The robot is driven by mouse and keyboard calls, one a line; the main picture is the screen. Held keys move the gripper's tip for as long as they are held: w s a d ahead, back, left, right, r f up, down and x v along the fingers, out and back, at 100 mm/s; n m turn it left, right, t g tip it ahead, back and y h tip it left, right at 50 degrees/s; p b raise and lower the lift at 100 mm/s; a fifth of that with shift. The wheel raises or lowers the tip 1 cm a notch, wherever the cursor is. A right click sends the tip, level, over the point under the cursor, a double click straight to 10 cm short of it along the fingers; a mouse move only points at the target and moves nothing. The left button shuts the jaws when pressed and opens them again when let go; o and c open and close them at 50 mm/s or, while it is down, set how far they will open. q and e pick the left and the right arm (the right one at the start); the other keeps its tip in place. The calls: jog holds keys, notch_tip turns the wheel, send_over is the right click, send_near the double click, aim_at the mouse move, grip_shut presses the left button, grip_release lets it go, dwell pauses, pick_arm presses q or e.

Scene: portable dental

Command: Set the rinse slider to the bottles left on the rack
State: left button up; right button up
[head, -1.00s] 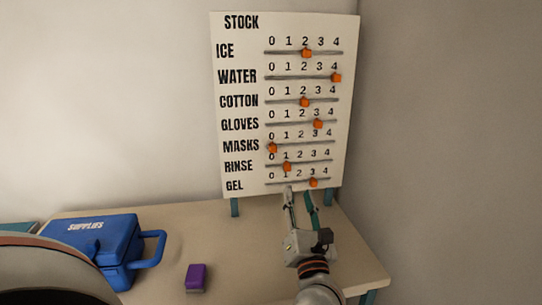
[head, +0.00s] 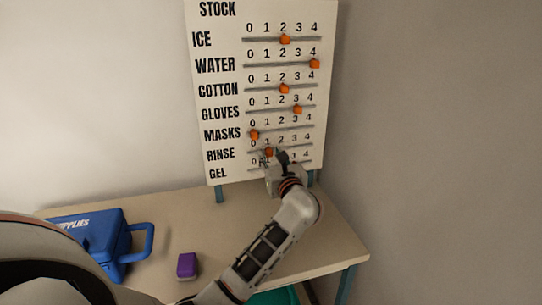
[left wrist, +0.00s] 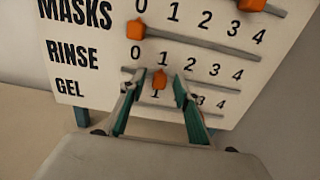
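The white stock board (head: 230,100) stands at the back of the table, with rows of slider tracks numbered 0 to 4. The orange rinse knob (head: 269,152) sits under the 1; it also shows in the left wrist view (left wrist: 159,80). My left gripper (head: 272,158) is at the rinse row. In the left wrist view its two fingers (left wrist: 160,75) are open, one on each side of the rinse knob, with visible gaps. My right gripper is not in view. No bottle rack is in view.
The orange masks knob (left wrist: 136,29) sits at 0 just above the rinse row. A blue supplies case (head: 92,240) and a purple block (head: 187,265) lie on the beige table (head: 180,212). A wall closes off the right side.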

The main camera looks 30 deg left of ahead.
aim_at(294, 145)
pick_arm(q)
grip_shut()
jog(key=w+d+b, duration=0.1)
jog(key=w, duration=0.1)
jog(key=w+d+b, duration=0.1)
jog(key=w+d, duration=0.1)
jog(key=w+d+b, duration=0.2)
jog(key=shift+w+d+f, duration=0.15)
jog(key=shift+w+f, duration=0.1)
jog(key=shift+w+d+r, duration=0.2)
jog(key=shift+w+d, duration=0.05)
jog(key=shift+w, duration=0.05)
jog(key=shift+r, duration=0.1)
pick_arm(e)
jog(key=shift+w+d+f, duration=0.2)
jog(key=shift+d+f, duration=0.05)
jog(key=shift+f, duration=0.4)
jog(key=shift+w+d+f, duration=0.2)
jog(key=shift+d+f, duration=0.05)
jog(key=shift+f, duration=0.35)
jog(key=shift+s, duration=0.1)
